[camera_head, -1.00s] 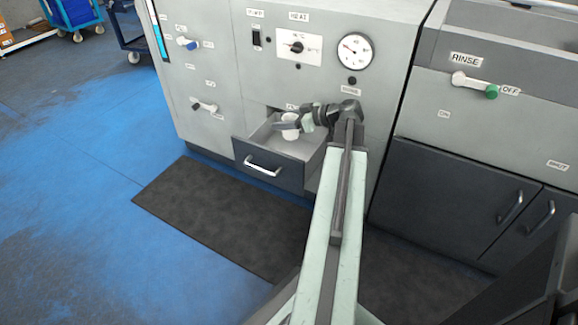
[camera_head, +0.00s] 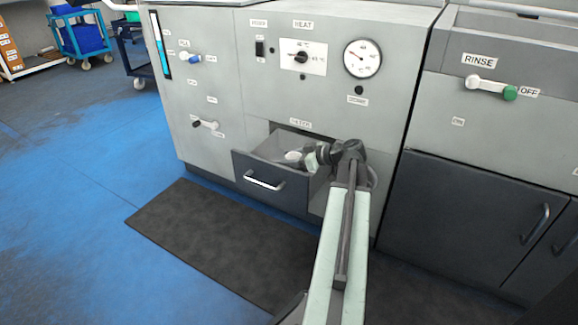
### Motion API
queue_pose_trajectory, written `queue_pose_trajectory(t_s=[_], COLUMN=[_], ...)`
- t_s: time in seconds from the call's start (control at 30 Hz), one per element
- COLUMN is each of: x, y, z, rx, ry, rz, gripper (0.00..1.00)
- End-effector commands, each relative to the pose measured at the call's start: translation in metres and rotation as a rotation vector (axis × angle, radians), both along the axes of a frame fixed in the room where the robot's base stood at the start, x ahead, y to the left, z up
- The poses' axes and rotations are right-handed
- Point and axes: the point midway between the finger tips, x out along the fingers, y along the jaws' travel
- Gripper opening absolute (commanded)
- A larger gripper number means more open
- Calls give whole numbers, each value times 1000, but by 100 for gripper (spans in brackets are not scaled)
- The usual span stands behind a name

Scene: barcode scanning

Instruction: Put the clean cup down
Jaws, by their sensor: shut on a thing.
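The white cup (camera_head: 293,156) is in the open drawer of the grey machine, low inside it, and only its top shows above the drawer front (camera_head: 268,181). My gripper (camera_head: 298,157) is down in the drawer and shut on the cup. The fingers are small and partly hidden, and whether the cup touches the drawer floor cannot be seen. My arm reaches in from the lower right, over the drawer's right side.
The machine's front panel (camera_head: 215,75) with switches, gauge (camera_head: 362,58) and levers rises behind the drawer. A rinse unit (camera_head: 480,120) with dark cabinet doors stands at the right. A dark mat (camera_head: 210,235) lies on the blue floor, which is clear at left.

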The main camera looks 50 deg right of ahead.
Motion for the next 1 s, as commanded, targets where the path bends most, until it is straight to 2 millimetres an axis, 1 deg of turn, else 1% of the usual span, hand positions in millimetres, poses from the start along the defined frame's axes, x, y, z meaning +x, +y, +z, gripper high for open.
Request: queue_pose_trajectory(t_s=[0.17, 0.53, 0.63, 0.67, 0.7, 0.73, 1.0], x=[0, 0, 0, 0, 0, 0, 0], y=[0, 0, 0, 0, 0, 0, 0], z=[2, -10, -10, -9, -9, -9, -9], rx=[0, 0, 0, 0, 0, 0, 0], ry=[0, 0, 0, 0, 0, 0, 0], rz=[0, 0, 1, 1, 1, 1, 1], gripper=[12, 12, 12, 55, 66, 74, 74])
